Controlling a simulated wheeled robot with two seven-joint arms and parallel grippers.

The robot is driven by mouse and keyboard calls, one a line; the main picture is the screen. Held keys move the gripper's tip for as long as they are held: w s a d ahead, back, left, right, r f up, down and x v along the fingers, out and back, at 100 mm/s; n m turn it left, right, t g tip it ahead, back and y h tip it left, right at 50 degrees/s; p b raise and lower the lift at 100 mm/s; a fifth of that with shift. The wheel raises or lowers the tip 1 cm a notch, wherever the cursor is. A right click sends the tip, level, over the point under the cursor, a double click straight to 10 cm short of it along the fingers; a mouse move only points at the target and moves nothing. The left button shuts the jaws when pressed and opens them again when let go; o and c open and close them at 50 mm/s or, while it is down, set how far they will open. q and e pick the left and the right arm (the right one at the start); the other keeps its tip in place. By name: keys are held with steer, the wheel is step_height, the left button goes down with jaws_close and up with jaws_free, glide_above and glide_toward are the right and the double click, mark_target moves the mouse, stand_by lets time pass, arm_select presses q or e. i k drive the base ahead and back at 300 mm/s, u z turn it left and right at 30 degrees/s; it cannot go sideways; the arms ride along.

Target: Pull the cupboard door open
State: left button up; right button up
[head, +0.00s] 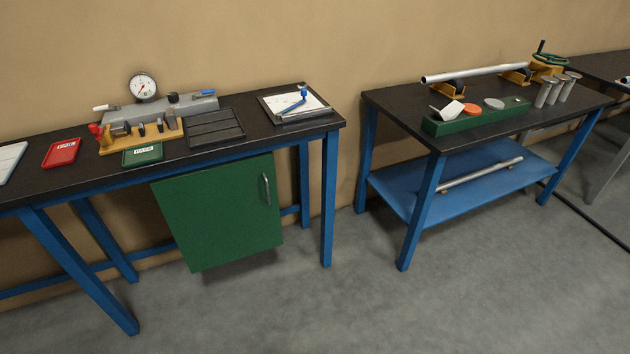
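The green cupboard (215,215) hangs under the black top of the left workbench. Its front door is closed, as far as I can see. A silver bar handle (266,189) stands upright near the door's upper right edge. Neither of my grippers shows in the head view, and nothing touches the handle. The inside of the cupboard is hidden.
The left workbench (265,137) has blue legs and carries a dial gauge (143,87), trays and a clipboard (296,104). A second workbench (400,102) with a blue lower shelf (400,195) stands to the right. The grey floor (300,310) before the cupboard is clear.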

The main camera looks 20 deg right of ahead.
mark_target(218, 215)
steer(key=u, duration=0.05)
steer(key=i, duration=1.05)
steer(key=u, duration=0.5)
